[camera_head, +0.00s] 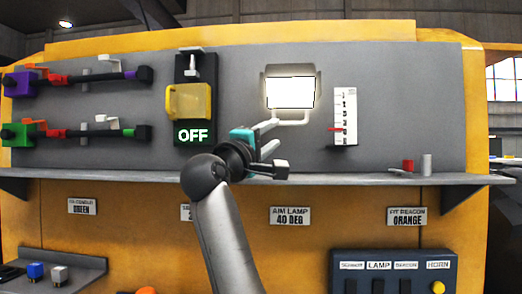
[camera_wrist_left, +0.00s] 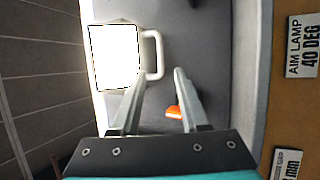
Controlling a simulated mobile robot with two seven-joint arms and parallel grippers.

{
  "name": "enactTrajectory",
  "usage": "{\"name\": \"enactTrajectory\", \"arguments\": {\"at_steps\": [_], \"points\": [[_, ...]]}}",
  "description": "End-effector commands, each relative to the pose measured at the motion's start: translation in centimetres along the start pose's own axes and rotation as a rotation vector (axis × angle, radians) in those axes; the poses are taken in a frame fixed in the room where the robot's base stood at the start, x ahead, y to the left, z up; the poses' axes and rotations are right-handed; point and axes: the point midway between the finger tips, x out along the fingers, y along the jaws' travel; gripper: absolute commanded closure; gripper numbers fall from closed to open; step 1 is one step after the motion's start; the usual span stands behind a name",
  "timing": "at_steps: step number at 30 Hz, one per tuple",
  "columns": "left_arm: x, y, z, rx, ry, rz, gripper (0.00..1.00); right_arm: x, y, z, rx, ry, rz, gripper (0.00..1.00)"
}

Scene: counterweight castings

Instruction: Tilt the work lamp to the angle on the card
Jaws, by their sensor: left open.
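The work lamp (camera_head: 290,92) is a bright white lit panel on the grey upright board, with a pale loop handle (camera_head: 293,121) below it. The card (camera_head: 290,215) under the shelf reads "AIM LAMP 40 DEG". A white scale (camera_head: 345,105) with a red pointer (camera_head: 338,129) near its lower end stands right of the lamp. My left gripper (camera_head: 279,146) is open and empty, just below the handle. In the left wrist view the lamp (camera_wrist_left: 115,57) and handle (camera_wrist_left: 154,55) lie beyond the open fingertips (camera_wrist_left: 155,82), apart from them. My right gripper is not in view.
A yellow cover (camera_head: 188,101) with an "OFF" sign is left of the lamp. Purple and green latches (camera_head: 75,80) are farther left. Red and grey pieces (camera_head: 408,166) stand on the shelf (camera_head: 350,180) at right. A button box (camera_head: 395,272) is below.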

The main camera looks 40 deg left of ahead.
Motion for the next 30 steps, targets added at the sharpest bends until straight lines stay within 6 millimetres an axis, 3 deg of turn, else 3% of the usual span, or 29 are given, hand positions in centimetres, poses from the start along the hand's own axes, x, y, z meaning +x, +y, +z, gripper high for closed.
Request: {"name": "enactTrajectory", "arguments": {"at_steps": [3, 10, 30], "points": [[-2.0, -0.1, 0.0, 0.002, 0.002, 0.002, 0.55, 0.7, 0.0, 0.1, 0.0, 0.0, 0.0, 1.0], [-4.1, 0.0, 0.0, 0.0, 0.001, 0.002, 0.55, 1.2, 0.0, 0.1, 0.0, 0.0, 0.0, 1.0], [-4.5, 0.0, 0.0, 0.001, 0.0, 0.0, 0.55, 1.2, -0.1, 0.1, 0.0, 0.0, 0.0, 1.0]]}}
